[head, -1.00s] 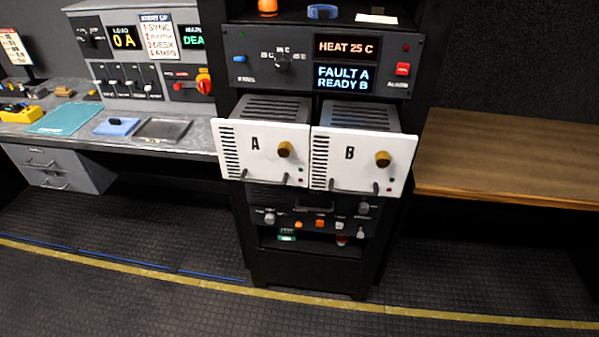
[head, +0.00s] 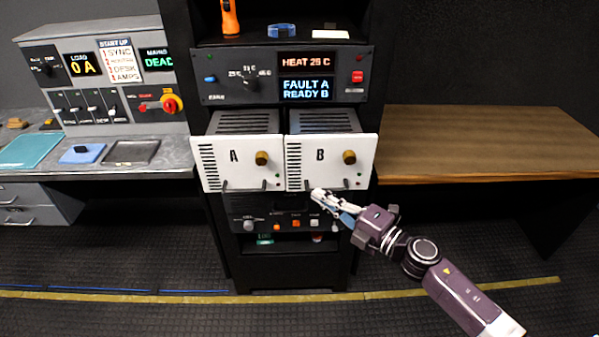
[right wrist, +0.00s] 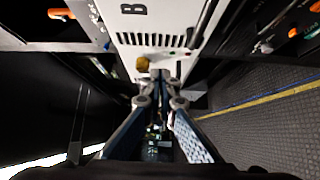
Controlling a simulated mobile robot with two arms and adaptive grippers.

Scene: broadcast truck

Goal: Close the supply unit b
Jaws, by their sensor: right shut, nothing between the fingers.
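Supply unit B (head: 333,172) has a white front with a vent, a brass knob (head: 349,157) and a lower bar handle. It stands out of the rack beside unit A, with its grey top showing. My right gripper (head: 318,194) is shut and empty, at the lower part of B's front near the handle. In the right wrist view, the shut fingertips (right wrist: 160,76) point at B's white front (right wrist: 150,24), close to the brass knob (right wrist: 142,63). I cannot tell whether they touch the front. My left gripper is not in view.
Unit A (head: 215,180) also stands out of the rack. A display panel (head: 225,92) above reads "FAULT A READY B". A control panel (head: 235,212) sits below the units. A bare wooden counter (head: 480,140) is at right, a grey desk at left.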

